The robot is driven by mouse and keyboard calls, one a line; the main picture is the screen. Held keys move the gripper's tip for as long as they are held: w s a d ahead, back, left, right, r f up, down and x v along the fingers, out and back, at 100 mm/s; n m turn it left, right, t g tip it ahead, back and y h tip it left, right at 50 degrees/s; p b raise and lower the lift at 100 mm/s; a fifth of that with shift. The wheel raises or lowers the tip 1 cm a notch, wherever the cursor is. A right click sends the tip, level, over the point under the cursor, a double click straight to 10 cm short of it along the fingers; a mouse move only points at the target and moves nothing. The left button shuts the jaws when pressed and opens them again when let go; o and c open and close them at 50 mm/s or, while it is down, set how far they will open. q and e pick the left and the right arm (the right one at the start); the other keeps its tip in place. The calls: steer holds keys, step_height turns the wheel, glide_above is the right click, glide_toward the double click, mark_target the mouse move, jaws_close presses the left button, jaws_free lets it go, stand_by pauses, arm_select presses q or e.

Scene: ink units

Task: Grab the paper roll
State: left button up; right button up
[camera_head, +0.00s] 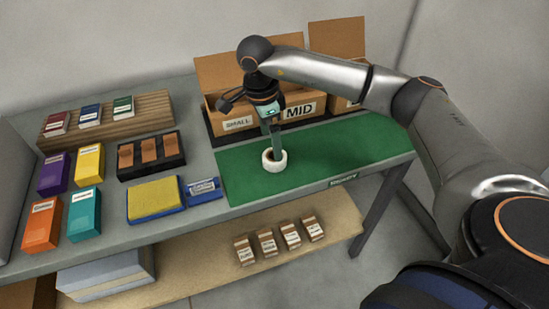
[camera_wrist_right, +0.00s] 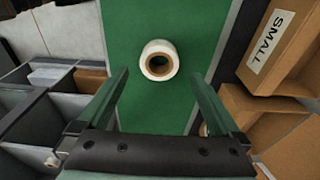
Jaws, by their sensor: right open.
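The paper roll (camera_head: 275,161) is a short white ring with a brown core, lying on the green mat (camera_head: 325,155) on the table. In the right wrist view the paper roll (camera_wrist_right: 159,60) lies ahead of the fingers, roughly midway between them and beyond their tips. My right gripper (camera_head: 275,142) points down over the roll in the head view, and one finger hides part of it. In the right wrist view the right gripper (camera_wrist_right: 158,78) is open, with nothing between its fingers. I cannot tell whether a finger touches the roll. My left gripper is not in view.
Cardboard boxes labelled SMALL and MID (camera_head: 299,112) stand behind the mat. Left of it are a yellow pad (camera_head: 153,197), a dark tray (camera_head: 151,156) with brown blocks, and several coloured boxes. The mat's right part is clear. A lower shelf (camera_head: 200,265) holds small packets.

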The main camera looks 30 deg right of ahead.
mark_target(269, 165)
steer(key=f, duration=0.5)
steer(key=shift+s+d+p, duration=0.1)
steer(key=shift+d+p, duration=0.2)
steer(key=shift+d, duration=0.1)
steer(key=shift+c, duration=0.2)
steer(key=c, duration=1.2)
steer(key=shift+c, duration=0.3)
steer(key=shift+r, duration=0.1)
